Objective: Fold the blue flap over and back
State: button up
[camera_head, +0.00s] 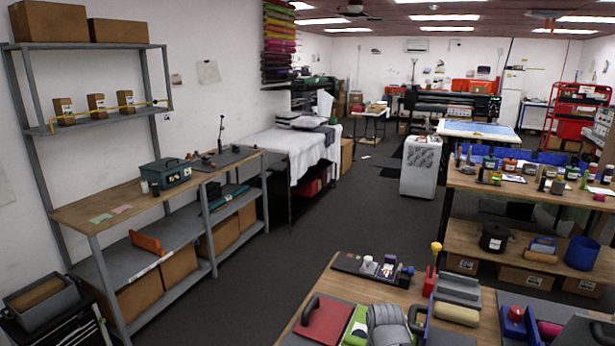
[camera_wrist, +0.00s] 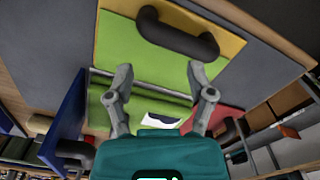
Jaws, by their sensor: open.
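The blue flap (camera_wrist: 71,116) is at the left of the wrist view and looks raised on edge, with a black handle (camera_wrist: 75,150) on it. In the head view a blue panel (camera_head: 429,318) with a black handle stands near the bottom centre of the front table. My gripper (camera_wrist: 160,72) is open and empty, its two fingers apart over a green panel (camera_wrist: 150,97). The blue flap is to the left of the fingers and apart from them.
A yellow-edged panel with a thick black handle (camera_wrist: 178,35) lies beyond the fingertips. A red panel (camera_head: 326,320) lies on the wooden table (camera_head: 308,303). Open floor lies left of the table.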

jog(key=shift+c, duration=0.3)
jog(key=c, duration=0.4)
jog(key=shift+w+r, duration=0.2)
jog(key=shift+w, duration=0.05)
jog(key=c, duration=0.4)
jog(key=w+d+r+n+p, duration=0.1)
jog(key=w+r+n+p, duration=0.1)
jog(key=w, duration=0.1)
jog(key=w+d+r+n+p, duration=0.1)
jog(key=w+r+n+p, duration=0.1)
jog(key=w, duration=0.2)
jog(key=w+d+r+n+p, duration=0.2)
jog(key=w+p, duration=0.1)
jog(key=shift+w+r+n+y, duration=0.25)
jog(key=shift+n+y, duration=0.05)
grip_shut()
jog(key=w+d+r+n+p, duration=0.4)
jog(key=w+d+r+n, duration=0.1)
jog(key=w, duration=0.3)
jog(key=shift+w+n+t+p, duration=0.2)
jog(key=shift+n+t+p, duration=0.15)
jog(key=shift+n, duration=0.35)
